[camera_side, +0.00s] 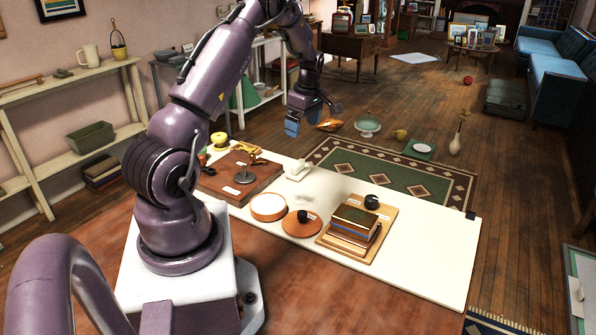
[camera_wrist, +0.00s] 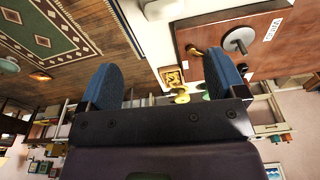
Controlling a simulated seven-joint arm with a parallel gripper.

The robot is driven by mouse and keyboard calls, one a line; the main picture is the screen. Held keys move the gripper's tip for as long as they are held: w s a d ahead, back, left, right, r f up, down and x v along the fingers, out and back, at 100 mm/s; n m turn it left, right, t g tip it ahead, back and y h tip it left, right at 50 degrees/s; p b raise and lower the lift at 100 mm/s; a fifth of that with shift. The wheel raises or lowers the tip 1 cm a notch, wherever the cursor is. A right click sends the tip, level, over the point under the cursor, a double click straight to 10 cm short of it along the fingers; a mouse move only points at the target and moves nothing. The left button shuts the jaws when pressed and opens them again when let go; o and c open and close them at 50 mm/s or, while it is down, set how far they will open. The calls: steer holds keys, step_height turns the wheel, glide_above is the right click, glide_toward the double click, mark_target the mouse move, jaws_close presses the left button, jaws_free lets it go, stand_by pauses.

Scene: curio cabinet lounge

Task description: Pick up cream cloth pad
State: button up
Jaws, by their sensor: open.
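My gripper (camera_side: 308,116) is raised over the far side of the white table, with its blue fingers apart. In the wrist view the two blue fingers (camera_wrist: 165,82) are spread wide with nothing held between them. A round, pale cream disc with a brown rim (camera_side: 268,206) lies flat near the middle of the white table. It may be the cream cloth pad, but I cannot tell cloth from its look. It is well below my gripper and nearer the camera. I cannot make it out in the wrist view.
The white table (camera_side: 433,238) has free room on its right. A brown board (camera_side: 215,183) with a grey disc stand (camera_side: 245,178) is at left; the board also shows in the wrist view (camera_wrist: 205,62). A round orange-brown board (camera_side: 301,229) and stacked books (camera_side: 352,226) stand near the disc.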

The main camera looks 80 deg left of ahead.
mark_target(298, 162)
steer(key=shift+n, duration=0.4)
steer(key=f, duration=0.8)
steer(key=s+f, duration=0.1)
steer(key=f, duration=0.4)
steer(key=shift+s+a, duration=0.1)
steer(key=shift+a, duration=0.2)
steer(key=c, duration=0.7)
steer(key=shift+c, duration=0.2)
steer(key=shift+r, duration=0.15)
